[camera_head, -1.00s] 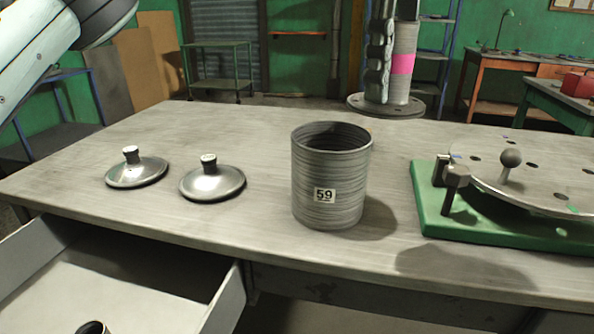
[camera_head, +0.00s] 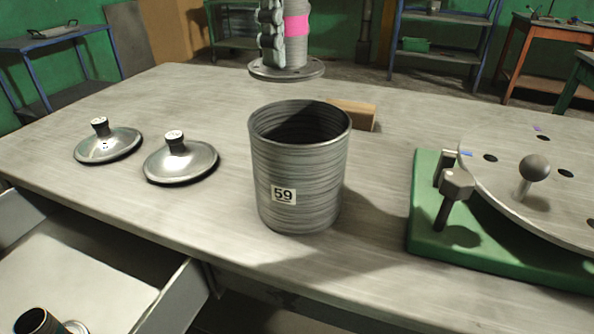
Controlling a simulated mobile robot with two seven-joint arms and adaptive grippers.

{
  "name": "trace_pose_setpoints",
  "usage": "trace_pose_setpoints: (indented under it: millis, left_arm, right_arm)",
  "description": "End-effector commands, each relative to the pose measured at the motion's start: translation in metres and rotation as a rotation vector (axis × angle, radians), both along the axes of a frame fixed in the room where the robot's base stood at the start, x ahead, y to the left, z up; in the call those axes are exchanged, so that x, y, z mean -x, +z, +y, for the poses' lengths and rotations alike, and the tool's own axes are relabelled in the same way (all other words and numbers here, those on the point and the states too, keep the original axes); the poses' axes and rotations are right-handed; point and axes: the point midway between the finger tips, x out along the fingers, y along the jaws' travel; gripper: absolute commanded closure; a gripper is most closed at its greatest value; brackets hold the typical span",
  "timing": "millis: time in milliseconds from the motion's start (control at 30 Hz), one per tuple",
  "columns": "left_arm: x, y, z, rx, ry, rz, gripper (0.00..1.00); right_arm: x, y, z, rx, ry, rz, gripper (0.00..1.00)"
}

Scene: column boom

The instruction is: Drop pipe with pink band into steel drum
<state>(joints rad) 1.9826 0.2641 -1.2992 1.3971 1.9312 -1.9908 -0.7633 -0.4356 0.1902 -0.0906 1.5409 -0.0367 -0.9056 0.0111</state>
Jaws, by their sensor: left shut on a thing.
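The steel drum (camera_head: 298,175) stands upright and open-topped on the workbench, with a "59" label on its front. The pipe with the pink band (camera_head: 297,52) is grey and upright at the top of the view, with a round bolted flange at its lower end. Its top is cut off by the picture edge. My left gripper (camera_head: 273,35) is shut on the pipe, its fingers showing along the pipe's left side. The flange appears above and beyond the drum's rim, apart from it. I cannot tell its exact height over the bench. My right gripper is not in view.
Two knobbed metal lids (camera_head: 108,144) (camera_head: 181,162) lie left of the drum. A wooden block (camera_head: 354,114) lies behind it. A green-based fixture with a round plate (camera_head: 436,222) stands at right. An open drawer (camera_head: 165,296) juts out at lower left, holding a dark cylinder (camera_head: 38,321).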

Motion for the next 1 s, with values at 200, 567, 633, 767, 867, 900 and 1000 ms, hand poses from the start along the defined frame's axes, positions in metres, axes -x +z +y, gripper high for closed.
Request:
trace_pose_setpoints:
  millis: [200, 567, 633, 767, 867, 900, 1000]
  left_arm:
    - [0.0, -0.024, 0.001, 0.0, 0.002, -0.001, 1.0]
    - [0.0, -0.041, 0.001, 0.001, 0.002, -0.002, 1.0]
    - [0.0, -0.041, 0.0, 0.001, 0.002, -0.002, 1.0]
    - [0.0, -0.041, 0.0, 0.001, 0.002, -0.002, 0.59]
    - [0.0, -0.041, 0.0, 0.001, 0.002, -0.002, 0.47]
    - [0.0, -0.041, 0.0, 0.001, 0.002, -0.002, 0.42]
    - [0.0, -0.041, 0.0, 0.0, 0.002, -0.001, 0.36]
  right_arm:
    - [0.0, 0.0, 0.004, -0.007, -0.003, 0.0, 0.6]
    - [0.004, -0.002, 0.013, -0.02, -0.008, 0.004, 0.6]
    - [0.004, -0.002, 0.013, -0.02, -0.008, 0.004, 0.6]
    - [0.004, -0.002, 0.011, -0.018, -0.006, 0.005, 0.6]
    - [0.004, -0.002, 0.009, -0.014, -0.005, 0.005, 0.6]
    - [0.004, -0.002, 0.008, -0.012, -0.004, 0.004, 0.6]
    - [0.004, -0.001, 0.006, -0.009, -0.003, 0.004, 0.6]
